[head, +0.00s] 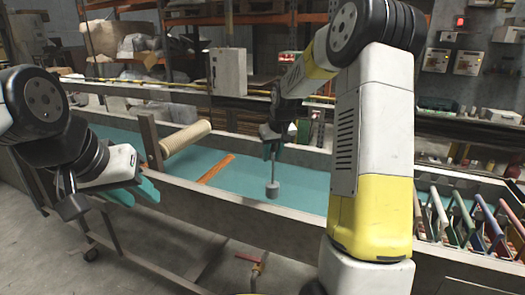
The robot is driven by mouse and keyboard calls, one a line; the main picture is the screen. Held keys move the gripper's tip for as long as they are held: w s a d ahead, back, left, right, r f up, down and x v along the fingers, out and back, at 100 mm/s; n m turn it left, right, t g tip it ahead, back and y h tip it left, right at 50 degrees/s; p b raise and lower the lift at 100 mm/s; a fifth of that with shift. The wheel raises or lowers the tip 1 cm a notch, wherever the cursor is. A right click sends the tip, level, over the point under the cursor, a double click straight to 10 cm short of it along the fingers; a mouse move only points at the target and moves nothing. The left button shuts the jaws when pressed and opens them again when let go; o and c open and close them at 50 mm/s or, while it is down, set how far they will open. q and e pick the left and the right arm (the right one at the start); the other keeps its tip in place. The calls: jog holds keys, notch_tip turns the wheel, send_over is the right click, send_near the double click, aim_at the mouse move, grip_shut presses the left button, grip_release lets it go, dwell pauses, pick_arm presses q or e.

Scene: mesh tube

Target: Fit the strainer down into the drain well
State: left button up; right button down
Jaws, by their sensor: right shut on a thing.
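My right gripper (272,154) points down over the long trough and is shut on the thin upright stem of a small grey cylinder. This grey cylinder (272,190), which looks like the strainer, hangs upright at the stem's lower end, in front of the trough's teal floor. Whether it touches anything below is hard to tell. My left gripper (134,193) is at the trough's near left side, with its two teal fingers apart and nothing between them. I cannot make out a drain well; my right arm hides part of the trough.
The trough (240,207) has grey side walls. A beige ribbed roller (186,138) and an orange-brown strip (215,169) lie across its left part. A rack of coloured panels (462,218) stands at the right. A grey box (227,72) rises behind. Bare teal floor shows around the grey cylinder.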

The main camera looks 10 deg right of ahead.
aim_at(274, 186)
jog(key=shift+f, duration=8.95)
jog(key=c, duration=1)
grip_release()
jog(key=v, duration=0.7)
jog(key=shift+s+r, duration=0.1)
jog(key=shift+r, duration=0.15)
jog(key=s+a+v, duration=0.1)
jog(key=v, duration=1.1)
jog(key=s+a+r, duration=0.1)
jog(key=s+r, duration=0.3)
jog(key=s, duration=0.4)
jog(key=s+a+r+m+t+y, duration=0.1)
jog(key=s+r, duration=0.3)
jog(key=s, duration=0.5)
jog(key=s+a+r, duration=0.3)
jog(key=s+r, duration=0.1)
jog(key=s, duration=0.4)
jog(key=shift+s+m+t, duration=0.3)
jog(key=shift+s, duration=0.05)
